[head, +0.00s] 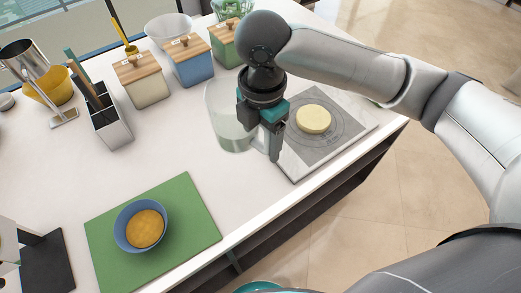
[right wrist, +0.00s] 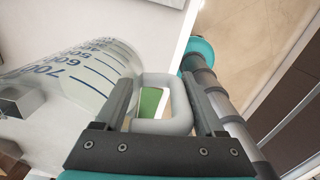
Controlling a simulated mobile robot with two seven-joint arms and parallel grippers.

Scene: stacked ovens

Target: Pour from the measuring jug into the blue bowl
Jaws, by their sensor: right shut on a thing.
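The measuring jug (head: 222,118) is clear, with blue volume marks that show in the right wrist view (right wrist: 85,80). It looks about upright over the white counter; I cannot tell whether its base touches. My right gripper (head: 270,138) is shut on the jug's handle (right wrist: 163,126), which sits between the two fingers. No contents are clearly visible in the jug. The blue bowl (head: 119,233) stands on a green board (head: 195,205) at the lower left, apart from the jug, with an orange-brown filling inside. My left gripper is not in view.
A grey-white board (head: 345,140) with a round pale yellow item (head: 313,119) lies right of the jug. Lidded canisters (head: 190,65) and a utensil holder (head: 112,125) stand behind. Clear counter lies between jug and green board. The counter's front edge is close.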

